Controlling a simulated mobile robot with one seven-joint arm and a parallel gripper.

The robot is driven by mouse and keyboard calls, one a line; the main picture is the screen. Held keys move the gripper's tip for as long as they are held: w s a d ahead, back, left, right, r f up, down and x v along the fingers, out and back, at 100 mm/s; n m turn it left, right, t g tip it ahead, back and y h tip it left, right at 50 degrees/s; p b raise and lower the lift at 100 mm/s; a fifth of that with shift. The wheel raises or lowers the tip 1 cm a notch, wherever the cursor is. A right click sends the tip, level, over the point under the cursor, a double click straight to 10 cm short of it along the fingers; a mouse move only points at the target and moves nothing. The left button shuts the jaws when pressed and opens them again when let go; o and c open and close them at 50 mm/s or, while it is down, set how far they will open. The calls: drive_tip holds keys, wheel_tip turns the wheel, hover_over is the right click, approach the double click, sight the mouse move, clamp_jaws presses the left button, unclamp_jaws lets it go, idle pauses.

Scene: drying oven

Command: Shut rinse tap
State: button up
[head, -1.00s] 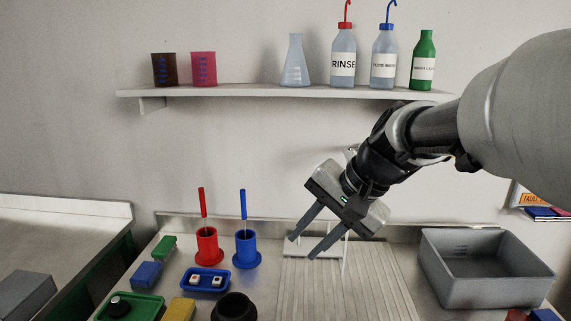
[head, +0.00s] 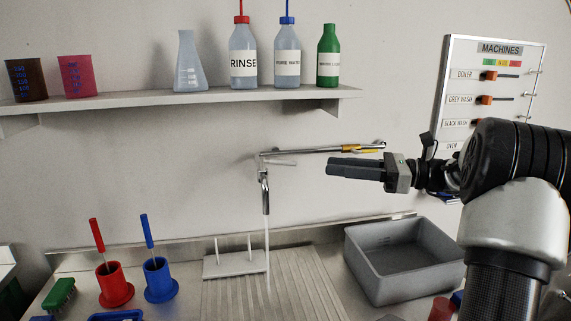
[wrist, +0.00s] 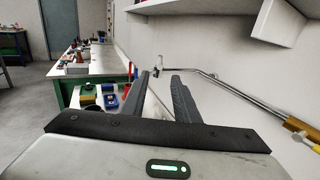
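The chrome tap (head: 264,187) stands out from the wall above the draining board, with a thin lever (head: 282,163) pointing right. A thin pale stream (head: 267,245) runs straight down from its spout. A wall pipe (head: 310,151) leads right from the tap to a yellow part (head: 358,149). My gripper (head: 330,167) is level, to the right of the tap and apart from it, its fingers pointing left. In the wrist view, my gripper (wrist: 160,78) has its two fingers apart with nothing held; the tap (wrist: 158,66) shows small beyond the fingertips.
A shelf (head: 200,100) with bottles, a flask and beakers runs above the tap. A grey basin (head: 405,265) stands below right. A white peg rack (head: 235,264) and red (head: 115,285) and blue (head: 160,280) brush holders stand below left. A machines panel (head: 490,95) hangs at right.

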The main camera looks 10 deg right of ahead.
sight(285, 161)
drive_tip(key=b+x, duration=0.1)
drive_tip(key=x, duration=1.2)
drive_tip(key=shift+w+a, duration=0.1)
drive_tip(key=shift+a, duration=0.05)
clamp_jaws()
